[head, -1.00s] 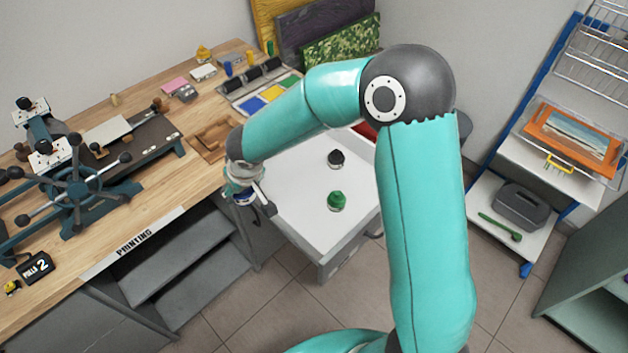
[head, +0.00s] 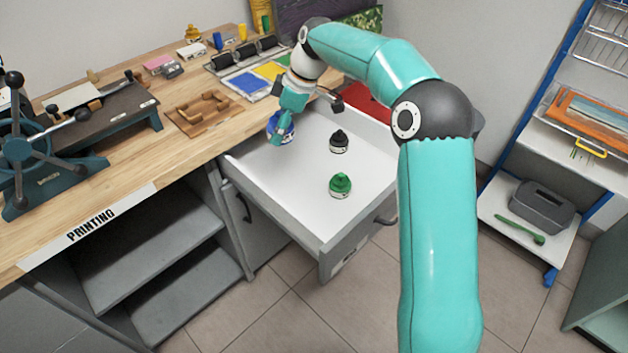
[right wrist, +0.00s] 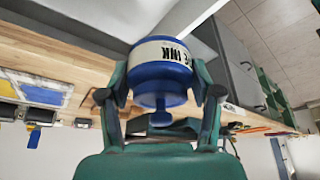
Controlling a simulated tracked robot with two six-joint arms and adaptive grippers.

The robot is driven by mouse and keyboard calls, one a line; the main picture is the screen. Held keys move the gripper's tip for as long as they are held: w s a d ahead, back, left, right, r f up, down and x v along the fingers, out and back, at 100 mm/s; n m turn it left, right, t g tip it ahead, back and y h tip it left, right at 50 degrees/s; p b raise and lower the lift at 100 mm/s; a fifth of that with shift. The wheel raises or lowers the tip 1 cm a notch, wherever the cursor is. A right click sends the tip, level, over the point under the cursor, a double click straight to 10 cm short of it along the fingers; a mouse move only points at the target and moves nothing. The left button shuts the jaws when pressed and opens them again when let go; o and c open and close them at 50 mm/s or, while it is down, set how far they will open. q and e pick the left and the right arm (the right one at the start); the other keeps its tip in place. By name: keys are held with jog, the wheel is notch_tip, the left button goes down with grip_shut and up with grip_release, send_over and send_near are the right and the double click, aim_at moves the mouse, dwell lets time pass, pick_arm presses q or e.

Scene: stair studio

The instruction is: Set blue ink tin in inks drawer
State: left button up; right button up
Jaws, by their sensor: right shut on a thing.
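My right gripper (head: 284,128) is shut on the blue ink tin (head: 277,124), over the back left part of the open drawer (head: 290,195). In the right wrist view the tin (right wrist: 161,72) sits between both fingers, with part of its "INK" label showing. The picture does not settle whether the tin touches the drawer floor. A black ink tin (head: 339,142) and a green ink tin (head: 340,186) stand upright in the drawer, to the right of the gripper. My left gripper is not in view.
The wooden worktop (head: 150,165) lies left of the drawer, with a wooden tray (head: 199,112), a press (head: 40,155) and colour pads (head: 247,82). Open shelves (head: 150,250) are under it. The drawer's front middle is bare. A rack (head: 530,215) stands at right.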

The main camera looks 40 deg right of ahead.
jog(key=shift+d+n, duration=0.1)
jog(key=shift+n, duration=0.2)
jog(key=shift+b, duration=0.3)
jog(key=b, duration=0.2)
send_over(283, 191)
jog(key=s+d, duration=0.1)
notch_tip(283, 191, down, 13)
jog(key=shift+f, duration=3.25)
jog(key=o, duration=1.5)
jog(key=shift+c, duration=0.2)
